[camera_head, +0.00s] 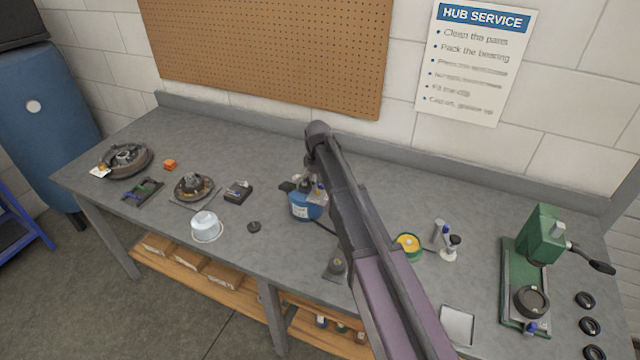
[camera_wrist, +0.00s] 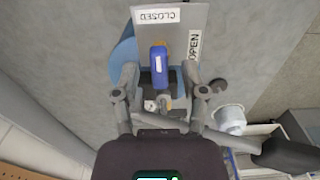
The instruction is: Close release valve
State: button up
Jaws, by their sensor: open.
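The release valve (camera_wrist: 159,62) shows in the wrist view as a blue lever over a grey plate. Its long axis lines up with the CLOSED label (camera_wrist: 157,16), and the OPEN label (camera_wrist: 194,45) is to its right. My gripper (camera_wrist: 162,98) is open, one finger on each side of the lever's near end. I cannot tell whether either finger touches it. In the head view my gripper (camera_head: 304,184) is low over a blue container (camera_head: 303,209) with a pale label. My arm hides part of this area, and the lever is too small to make out there.
Hub parts (camera_head: 194,186) and a white bowl (camera_head: 205,227) are left of the container on the grey bench (camera_head: 265,255). A yellow-green tin (camera_head: 407,246), a small bottle (camera_head: 450,248) and a green press (camera_head: 540,245) are to the right. A pegboard (camera_head: 270,50) hangs behind.

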jog(key=shift+m, duration=0.5)
jog(key=m, duration=1.6)
jog(key=shift+m, duration=0.4)
notch_tip(320, 180, up, 14)
jog(key=p, duration=1.4)
jog(key=s+d+f+n+b, duration=0.1)
jog(key=s+d+f+b, duration=0.5)
jog(key=s+d, duration=0.4)
jog(key=s+d+f+n+b, duration=0.2)
jog(key=s+d+f+b, duration=0.4)
jog(key=s+d, duration=0.4)
jog(key=shift+s+d, duration=0.35)
jog(key=shift+s, duration=0.6)
jog(key=shift+w, duration=0.1)
